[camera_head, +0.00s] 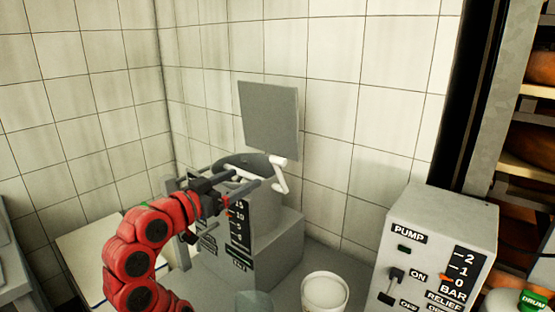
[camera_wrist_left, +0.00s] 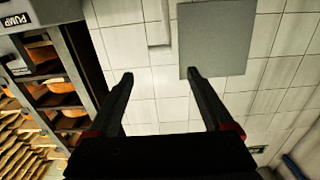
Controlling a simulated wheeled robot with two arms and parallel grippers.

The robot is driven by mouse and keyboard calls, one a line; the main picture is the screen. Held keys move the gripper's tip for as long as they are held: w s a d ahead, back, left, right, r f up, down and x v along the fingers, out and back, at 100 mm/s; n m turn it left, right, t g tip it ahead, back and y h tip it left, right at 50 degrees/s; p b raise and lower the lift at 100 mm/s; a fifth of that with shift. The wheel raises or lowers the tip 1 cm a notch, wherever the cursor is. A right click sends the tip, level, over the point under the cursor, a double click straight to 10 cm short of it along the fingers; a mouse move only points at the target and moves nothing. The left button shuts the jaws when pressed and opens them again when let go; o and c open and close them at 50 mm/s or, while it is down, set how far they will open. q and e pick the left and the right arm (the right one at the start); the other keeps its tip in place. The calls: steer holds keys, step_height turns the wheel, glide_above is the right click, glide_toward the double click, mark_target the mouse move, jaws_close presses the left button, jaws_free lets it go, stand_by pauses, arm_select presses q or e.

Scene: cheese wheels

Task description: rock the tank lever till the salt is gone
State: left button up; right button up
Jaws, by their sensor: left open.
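The grey tank (camera_head: 265,240) stands in the corner in the head view, with a scale marked 15, 10, 5 on its front. A white bent lever (camera_head: 281,181) shows at its top, below a raised square grey plate (camera_head: 269,120). My left gripper (camera_head: 246,179) is at the tank's top, just left of the lever; contact is unclear. In the left wrist view its fingers (camera_wrist_left: 160,75) are spread with nothing between them, and the grey plate (camera_wrist_left: 217,40) shows beyond. Salt inside the tank cannot be made out. My right gripper is out of view.
A white tub with pale contents (camera_head: 325,291) stands in front of the tank. A grey pump box (camera_head: 432,250) with a switch and gauge is at right. Shelves of cheese wheels (camera_head: 530,140) stand at far right. Tiled walls close off the back and left.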

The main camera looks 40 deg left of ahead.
mark_target(275, 162)
arm_select(q)
steer(key=w, duration=0.4)
steer(key=w+p, duration=0.1)
steer(key=w, duration=0.4)
steer(key=w+d+p, duration=0.1)
steer(key=w, duration=0.4)
steer(key=shift+w, duration=0.1)
jaws_close()
